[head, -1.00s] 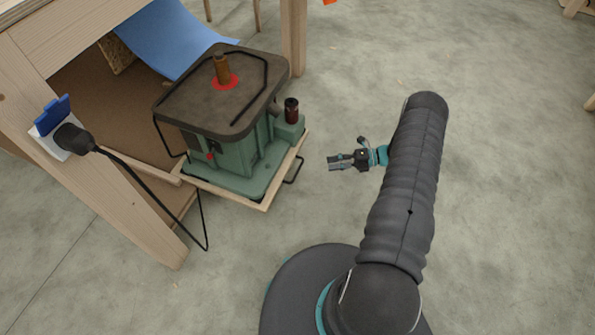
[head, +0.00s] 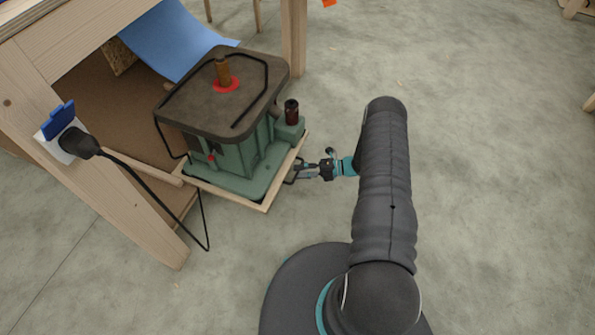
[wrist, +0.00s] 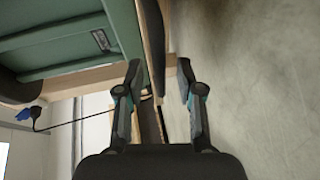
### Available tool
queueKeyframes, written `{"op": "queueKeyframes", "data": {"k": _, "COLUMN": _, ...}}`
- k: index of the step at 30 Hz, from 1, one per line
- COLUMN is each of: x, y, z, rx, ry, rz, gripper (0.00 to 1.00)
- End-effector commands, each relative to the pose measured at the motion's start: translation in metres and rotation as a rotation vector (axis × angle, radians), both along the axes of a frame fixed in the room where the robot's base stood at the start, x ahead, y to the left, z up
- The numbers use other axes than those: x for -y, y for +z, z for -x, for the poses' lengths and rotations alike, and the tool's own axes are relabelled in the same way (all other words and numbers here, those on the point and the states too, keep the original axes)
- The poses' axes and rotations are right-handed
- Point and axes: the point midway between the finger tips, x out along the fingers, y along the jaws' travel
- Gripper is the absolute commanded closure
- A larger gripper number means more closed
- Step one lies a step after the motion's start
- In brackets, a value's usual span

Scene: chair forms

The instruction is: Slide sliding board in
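The sliding board (head: 228,197) is a light wooden board with a raised rim, pulled partly out from under the workbench. It carries a green machine with a dark square top (head: 225,95). A black handle (head: 289,180) sticks out from its right edge. My gripper (head: 301,172) is at this handle, pointing left at the board, and partly hides it. In the wrist view, my gripper's two fingers (wrist: 160,75) are apart, with the board's wooden edge (wrist: 154,45) showing ahead between them. A dark bar between the fingers looks like the handle; contact cannot be told.
The wooden workbench leg (head: 120,180) stands left of the board, with a black plug (head: 79,143) in a socket and its cable hanging down. A blue sheet (head: 175,40) lies behind the machine. The concrete floor to the right is clear.

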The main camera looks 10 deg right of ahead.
Motion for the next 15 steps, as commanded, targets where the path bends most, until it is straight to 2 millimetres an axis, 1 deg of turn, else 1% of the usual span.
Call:
{"op": "queueKeyframes", "data": {"k": 1, "x": -0.0053, "y": -0.0004, "z": -0.0010, "rx": 0.000, "ry": 0.002, "rz": 0.000, "gripper": 0.63}}
{"op": "queueKeyframes", "data": {"k": 6, "x": -0.0130, "y": -0.0020, "z": -0.0030, "rx": 0.001, "ry": 0.000, "rz": 0.000, "gripper": 0.63}}
{"op": "queueKeyframes", "data": {"k": 14, "x": -0.0141, "y": -0.0025, "z": -0.0033, "rx": 0.001, "ry": 0.000, "rz": 0.000, "gripper": 0.63}}
{"op": "queueKeyframes", "data": {"k": 15, "x": -0.0141, "y": -0.0025, "z": -0.0033, "rx": 0.001, "ry": 0.000, "rz": 0.000, "gripper": 0.68}}
